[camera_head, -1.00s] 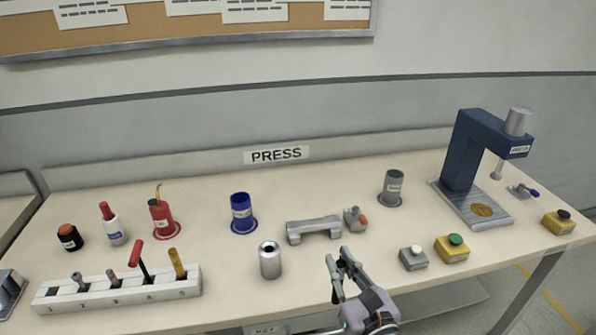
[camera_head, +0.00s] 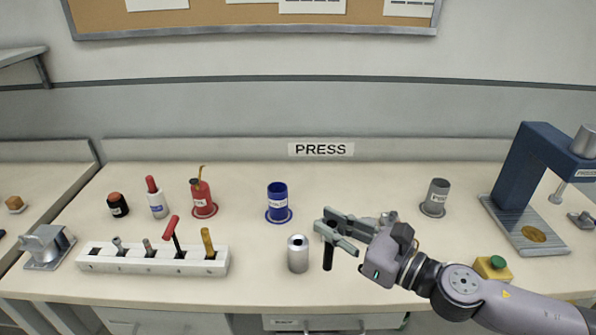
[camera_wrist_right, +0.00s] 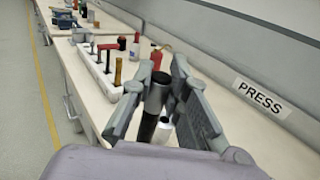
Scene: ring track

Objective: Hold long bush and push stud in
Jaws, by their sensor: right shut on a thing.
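The long bush appears to be the silver cylinder (camera_head: 298,256) with a hole in its top, upright on the bench near the middle in the head view. My right gripper (camera_head: 326,222) is just right of it, shut on a dark rod that looks like the stud (camera_head: 327,258). The rod hangs upright below the fingers, beside the bush and not over its hole. In the right wrist view the rod (camera_wrist_right: 154,100) shows a grey upper part and a black lower part between the fingers; the bush is partly hidden behind it. My left gripper is not in view.
A white rack (camera_head: 152,261) with several tools stands at left front. Behind are a red can (camera_head: 203,198), a blue cup (camera_head: 277,203) and a grey cup (camera_head: 436,198). A blue press (camera_head: 530,180) and a yellow button box (camera_head: 493,268) are at right.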

